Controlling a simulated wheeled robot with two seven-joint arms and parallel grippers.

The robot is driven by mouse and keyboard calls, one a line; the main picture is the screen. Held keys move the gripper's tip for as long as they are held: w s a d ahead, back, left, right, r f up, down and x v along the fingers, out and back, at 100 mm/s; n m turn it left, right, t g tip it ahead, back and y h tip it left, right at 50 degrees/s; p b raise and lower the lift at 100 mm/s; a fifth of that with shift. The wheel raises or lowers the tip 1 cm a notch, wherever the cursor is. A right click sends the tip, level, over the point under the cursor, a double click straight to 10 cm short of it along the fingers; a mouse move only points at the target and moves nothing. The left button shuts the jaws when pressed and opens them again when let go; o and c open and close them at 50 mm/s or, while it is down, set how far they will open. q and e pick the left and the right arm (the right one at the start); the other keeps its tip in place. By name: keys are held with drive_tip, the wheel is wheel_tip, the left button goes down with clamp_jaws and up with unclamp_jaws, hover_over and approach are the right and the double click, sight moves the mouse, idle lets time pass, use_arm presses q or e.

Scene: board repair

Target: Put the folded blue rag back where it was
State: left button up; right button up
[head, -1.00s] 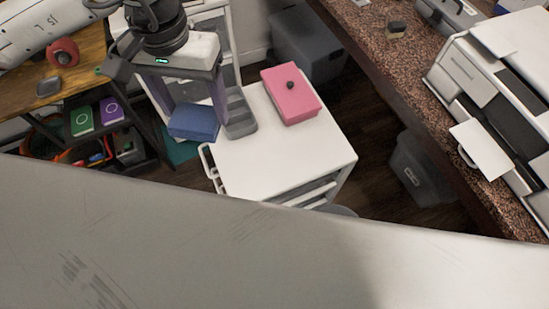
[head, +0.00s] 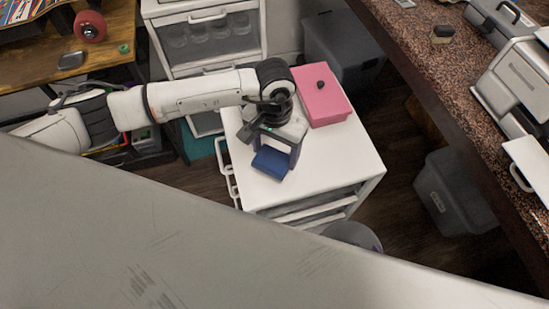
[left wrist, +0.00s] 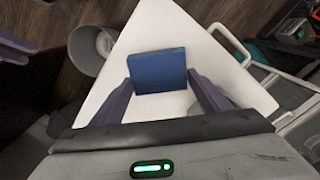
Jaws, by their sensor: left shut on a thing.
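The folded blue rag (head: 271,163) is held between the fingers of my left gripper (head: 277,152), over the white top of a drawer cart (head: 335,168). In the left wrist view the rag (left wrist: 158,71) shows as a flat blue block between the two purple-grey fingers of the gripper (left wrist: 160,88), with the white cart top (left wrist: 185,25) behind it. I cannot tell whether the rag touches the top.
A pink box (head: 322,97) with a dark knob stands on the cart's far side, close to my left gripper. The cart's front right top is bare. A granite counter (head: 425,60) runs along the right. A grey round bin (head: 353,236) stands by the cart.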

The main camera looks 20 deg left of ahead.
sight(275, 155)
use_arm(q)
wheel_tip(275, 155, down, 3)
drive_tip(key=shift+s+f, duration=0.1)
drive_tip(key=shift+f, duration=0.1)
drive_tip(key=shift+f+b, duration=0.35)
drive_tip(key=shift+f, duration=0.05)
drive_tip(key=o, duration=0.9)
drive_tip(key=shift+r, duration=0.1)
wheel_tip(275, 155, up, 12)
drive_tip(key=shift+r, duration=0.2)
